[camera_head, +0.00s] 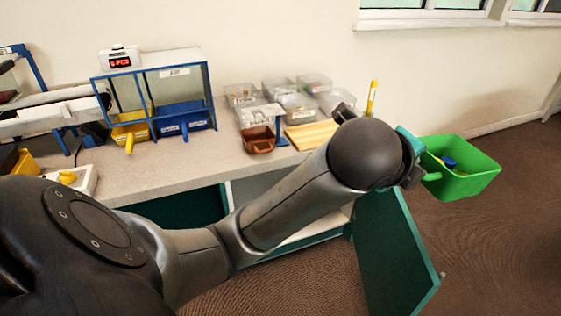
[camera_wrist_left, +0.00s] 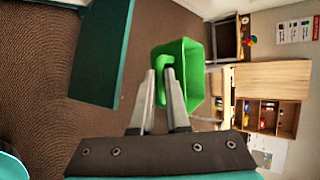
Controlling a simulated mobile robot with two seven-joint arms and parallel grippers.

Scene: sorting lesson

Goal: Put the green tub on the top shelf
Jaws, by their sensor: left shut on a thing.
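A green tub (camera_head: 478,178) hangs at the right in the head view, clear of the worktop and over the brown floor. It holds a blue item and something yellow. The tub also shows in the wrist view (camera_wrist_left: 193,62), at the tips of my left gripper (camera_wrist_left: 158,72). The left gripper is shut on the tub at its near wall or handle; the exact hold is partly hidden. In the head view my left arm crosses the worktop. In the wrist view, a wooden shelf unit (camera_wrist_left: 285,76) with several small items stands at the right. My right gripper is not in view.
The worktop (camera_head: 165,168) carries a blue rack (camera_head: 180,58) with yellow and blue bins, several clear boxes, a brown bin (camera_head: 258,141) and a wooden board (camera_head: 305,137). A teal cabinet door (camera_head: 395,255) stands open below the tub. Floor is free at the right.

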